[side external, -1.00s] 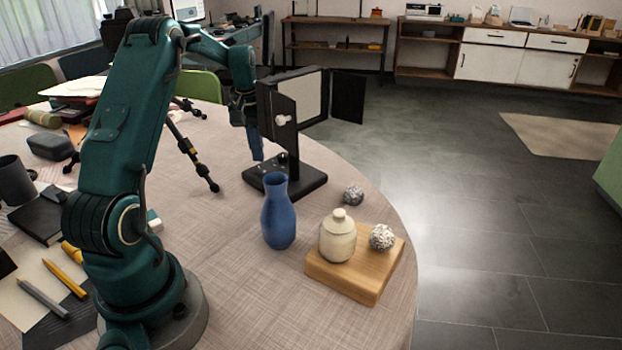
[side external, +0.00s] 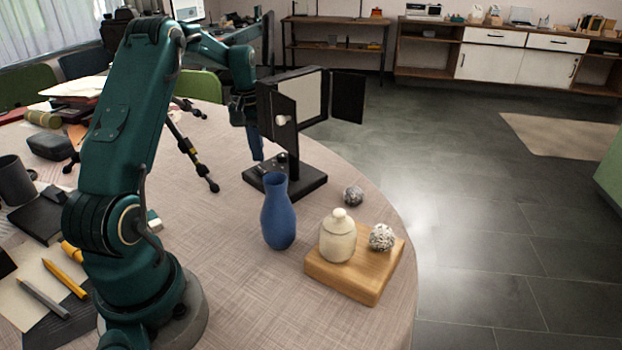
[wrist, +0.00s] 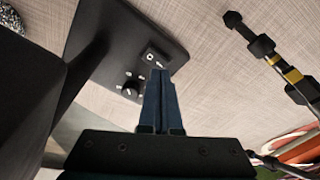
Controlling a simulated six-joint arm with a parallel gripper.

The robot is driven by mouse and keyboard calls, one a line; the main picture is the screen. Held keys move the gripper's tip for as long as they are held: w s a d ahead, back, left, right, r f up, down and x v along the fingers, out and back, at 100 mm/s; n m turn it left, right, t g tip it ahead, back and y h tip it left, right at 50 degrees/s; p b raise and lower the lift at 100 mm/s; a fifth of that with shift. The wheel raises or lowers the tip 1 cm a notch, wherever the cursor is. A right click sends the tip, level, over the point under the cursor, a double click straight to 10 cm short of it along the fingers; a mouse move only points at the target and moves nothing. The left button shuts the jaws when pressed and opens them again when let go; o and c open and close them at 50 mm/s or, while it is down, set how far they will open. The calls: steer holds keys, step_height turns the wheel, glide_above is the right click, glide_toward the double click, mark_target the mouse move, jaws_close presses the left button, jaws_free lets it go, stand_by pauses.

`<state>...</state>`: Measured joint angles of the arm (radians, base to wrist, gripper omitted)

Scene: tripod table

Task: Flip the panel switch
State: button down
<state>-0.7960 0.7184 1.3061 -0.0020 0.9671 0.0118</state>
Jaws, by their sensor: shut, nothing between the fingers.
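The panel light (side external: 309,97) is a black-framed, upright panel on a flat black base (side external: 312,180) on the table. In the wrist view, the base (wrist: 103,40) carries a small black rocker switch (wrist: 153,56) with white marks, and a round knob (wrist: 131,91) beside it. My gripper (wrist: 160,73) is shut and empty, with its blue fingertips close beside the switch. I cannot tell whether they touch it. In the side view, my gripper (side external: 258,156) points down at the left edge of the base. The switch's tilt is too small to make out.
A blue vase (side external: 278,212) stands in front of the base. A lidded jar (side external: 338,236) and a speckled ball (side external: 381,237) sit on a wooden board (side external: 345,285). Another ball (side external: 353,195) lies near the base.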

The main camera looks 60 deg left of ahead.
mark_target(259, 167)
steer(key=shift+f, duration=0.9)
stand_by(0.6)
steer(key=shift+r, duration=3.55)
